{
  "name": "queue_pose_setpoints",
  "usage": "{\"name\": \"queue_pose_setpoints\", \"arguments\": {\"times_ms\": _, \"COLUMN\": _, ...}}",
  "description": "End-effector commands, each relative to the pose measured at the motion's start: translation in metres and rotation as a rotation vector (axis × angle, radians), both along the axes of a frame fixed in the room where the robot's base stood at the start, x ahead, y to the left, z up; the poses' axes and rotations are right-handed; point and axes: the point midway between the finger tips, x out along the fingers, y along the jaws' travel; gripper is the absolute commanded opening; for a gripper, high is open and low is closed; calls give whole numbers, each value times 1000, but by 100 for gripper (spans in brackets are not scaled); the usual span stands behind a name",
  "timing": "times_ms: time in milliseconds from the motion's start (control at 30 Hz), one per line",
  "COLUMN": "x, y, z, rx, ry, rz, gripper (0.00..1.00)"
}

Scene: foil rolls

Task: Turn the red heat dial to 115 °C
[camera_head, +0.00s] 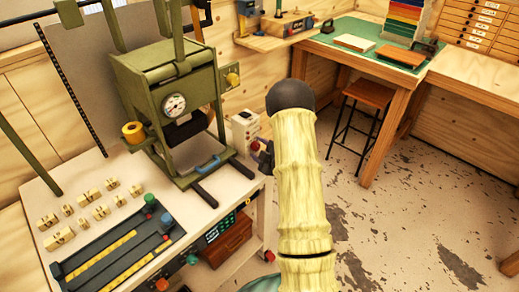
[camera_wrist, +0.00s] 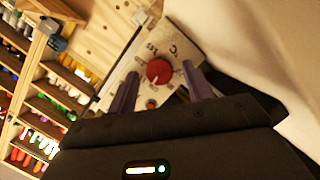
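The red heat dial (camera_wrist: 159,70) is a round knob on a pale control box (camera_wrist: 177,45). A scale with small markings surrounds it, but I cannot read the setting. My gripper (camera_wrist: 160,73) is open, with one dark finger on each side of the dial in the wrist view. I cannot tell whether either finger touches it. In the head view, the control box (camera_head: 243,127) stands on the white bench beside the green press. My gripper (camera_head: 266,157) is at its right side, partly hidden by my arm. The dial is very small there.
A green press (camera_head: 170,85) with a yellow foil roll (camera_head: 133,132) stands left of the box. Small brass-coloured pieces (camera_head: 100,211) and a dark tray (camera_head: 120,250) lie on the bench (camera_head: 35,190). A stool (camera_head: 368,93) and green-topped table (camera_head: 350,35) are behind right.

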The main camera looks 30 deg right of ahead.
Motion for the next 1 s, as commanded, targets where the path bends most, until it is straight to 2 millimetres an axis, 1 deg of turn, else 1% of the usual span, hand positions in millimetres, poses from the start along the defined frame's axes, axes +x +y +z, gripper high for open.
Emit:
{"name": "queue_pose_setpoints", "arguments": {"times_ms": 33, "x": 0, "y": 0, "z": 0, "rx": 0, "ry": 0, "rz": 0, "gripper": 41}}
{"name": "queue_pose_setpoints", "arguments": {"times_ms": 167, "x": 0, "y": 0, "z": 0, "rx": 0, "ry": 0, "rz": 0, "gripper": 16}}
{"name": "queue_pose_setpoints", "arguments": {"times_ms": 200, "x": 0, "y": 0, "z": 0, "rx": 0, "ry": 0, "rz": 0, "gripper": 8}}
{"name": "queue_pose_setpoints", "arguments": {"times_ms": 233, "x": 0, "y": 0, "z": 0, "rx": 0, "ry": 0, "rz": 0, "gripper": 7}}
{"name": "queue_pose_setpoints", "arguments": {"times_ms": 467, "x": -1, "y": 0, "z": 0, "rx": 13, "ry": 5, "rz": -1, "gripper": 7}}
{"name": "queue_pose_setpoints", "arguments": {"times_ms": 633, "x": -1, "y": -1, "z": 0, "rx": 57, "ry": 22, "rz": -1, "gripper": 7}}
{"name": "queue_pose_setpoints", "arguments": {"times_ms": 767, "x": -1, "y": -2, "z": 1, "rx": 118, "ry": 44, "rz": -2, "gripper": 7}}
{"name": "queue_pose_setpoints", "arguments": {"times_ms": 1000, "x": 0, "y": -4, "z": 2, "rx": 274, "ry": 101, "rz": -2, "gripper": 7}}
